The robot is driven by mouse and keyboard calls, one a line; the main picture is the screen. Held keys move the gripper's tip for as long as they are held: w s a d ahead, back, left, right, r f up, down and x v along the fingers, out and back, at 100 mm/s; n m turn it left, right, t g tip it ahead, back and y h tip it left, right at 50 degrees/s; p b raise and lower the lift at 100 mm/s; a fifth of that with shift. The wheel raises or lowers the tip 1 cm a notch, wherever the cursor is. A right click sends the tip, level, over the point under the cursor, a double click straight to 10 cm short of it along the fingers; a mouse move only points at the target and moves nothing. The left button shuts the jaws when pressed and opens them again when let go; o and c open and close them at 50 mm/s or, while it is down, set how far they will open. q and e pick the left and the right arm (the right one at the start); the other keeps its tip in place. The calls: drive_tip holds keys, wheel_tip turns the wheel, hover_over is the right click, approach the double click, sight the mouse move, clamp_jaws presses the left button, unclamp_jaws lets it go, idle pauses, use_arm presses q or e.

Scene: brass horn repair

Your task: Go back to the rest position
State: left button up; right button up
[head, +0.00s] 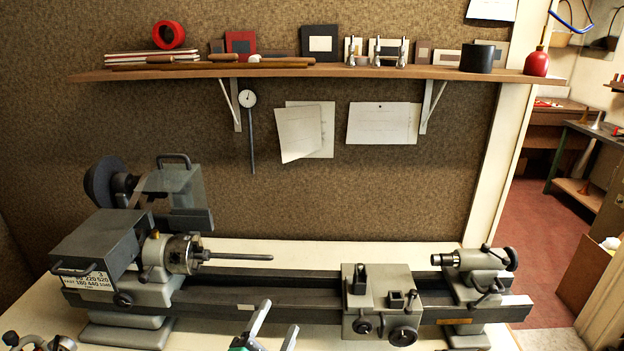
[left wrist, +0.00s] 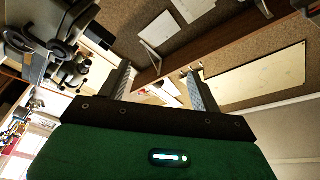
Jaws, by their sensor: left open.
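My left gripper (head: 280,315) shows at the bottom middle of the head view, in front of the lathe (head: 300,287). Its two grey fingers stand apart with nothing between them. In the left wrist view the same gripper (left wrist: 158,78) has its fingers spread and empty, with my green gripper body below. The lathe stands on a pale bench top and runs across the head view, its chuck (head: 182,254) at the left and its tailstock (head: 475,262) at the right. My right gripper is in neither view.
A wall shelf (head: 330,72) carries a red ring (head: 168,34), frames and a black cup (head: 483,58). A gauge (head: 248,99) and papers hang below it. A grey metal object (head: 40,342) is cut off at the lower left. A doorway opens at the right.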

use_arm(q)
drive_tip(key=s+a+f+n+g+y, duration=0.3)
drive_tip(key=a+f+n+y, duration=0.2)
drive_tip(key=a+f, duration=0.2)
drive_tip(key=s+a+f+n+g, duration=0.2)
drive_tip(key=s+a+f+g, duration=0.15)
drive_tip(key=s, duration=0.35)
drive_tip(key=s+a+f+n+g+y, duration=0.1)
drive_tip(key=s+a+f+n+g, duration=0.2)
drive_tip(key=s+f+g, duration=0.3)
drive_tip(key=s+a+f+n+g, duration=0.2)
drive_tip(key=s+a+f+g, duration=0.1)
drive_tip(key=s, duration=0.5)
wheel_tip(320, 180, down, 31)
drive_tip(key=b, duration=0.1)
drive_tip(key=s+a+f+g, duration=0.2)
drive_tip(key=s+a+f, duration=0.1)
drive_tip(key=s+f, duration=1.6)
wheel_tip(320, 180, down, 2)
drive_tip(key=shift+s+f+b, duration=0.1)
drive_tip(key=shift+s+b, duration=0.3)
drive_tip(key=shift+b, duration=0.05)
